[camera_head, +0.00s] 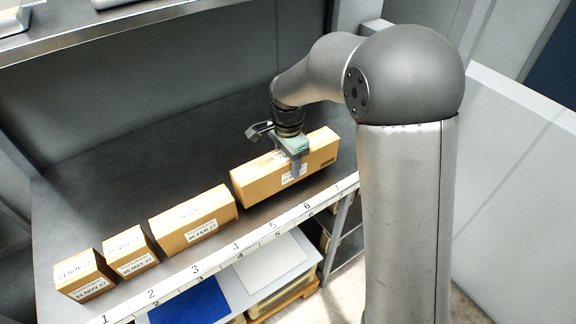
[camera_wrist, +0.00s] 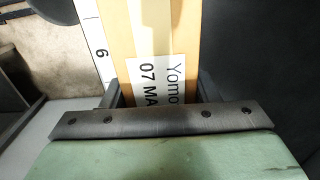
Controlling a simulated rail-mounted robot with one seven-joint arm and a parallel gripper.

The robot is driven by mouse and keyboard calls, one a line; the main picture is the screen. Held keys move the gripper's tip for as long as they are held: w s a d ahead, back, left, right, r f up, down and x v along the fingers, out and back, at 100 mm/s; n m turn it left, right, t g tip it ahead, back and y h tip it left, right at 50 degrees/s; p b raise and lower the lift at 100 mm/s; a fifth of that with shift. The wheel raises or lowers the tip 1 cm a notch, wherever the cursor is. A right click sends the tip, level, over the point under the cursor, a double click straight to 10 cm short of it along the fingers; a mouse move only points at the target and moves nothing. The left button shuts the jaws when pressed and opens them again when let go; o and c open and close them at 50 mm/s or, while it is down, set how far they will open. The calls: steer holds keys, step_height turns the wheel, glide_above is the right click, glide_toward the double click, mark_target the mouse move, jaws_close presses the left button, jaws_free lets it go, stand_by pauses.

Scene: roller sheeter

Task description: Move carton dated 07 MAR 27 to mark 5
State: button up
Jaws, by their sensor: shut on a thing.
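The long tan carton (camera_head: 255,182) is at the right of the row on the dark shelf, behind marks 5 and 6. In the wrist view, its label (camera_wrist: 158,85) reads "07 MA" with the rest hidden by my gripper. My gripper (camera_head: 297,163) is shut across this carton from above, one finger at its front face beside the label. In the wrist view the fingers (camera_wrist: 155,95) flank the carton, and mark 6 (camera_wrist: 102,53) is beside it. Mark 5 (camera_head: 272,225) is on the white front strip. I cannot tell whether the carton touches the shelf.
Left of the held carton stand a long carton (camera_head: 192,219) dated 06 FEB 27 behind marks 3 and 4, a small carton (camera_head: 130,252) and another small carton (camera_head: 84,276) at the far left. Bare shelf (camera_head: 110,175) lies behind them. An upper shelf (camera_head: 150,35) overhangs the back.

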steer(key=shift+f, duration=1.5)
steer(key=o, duration=1.3)
steer(key=shift+s, duration=0.1)
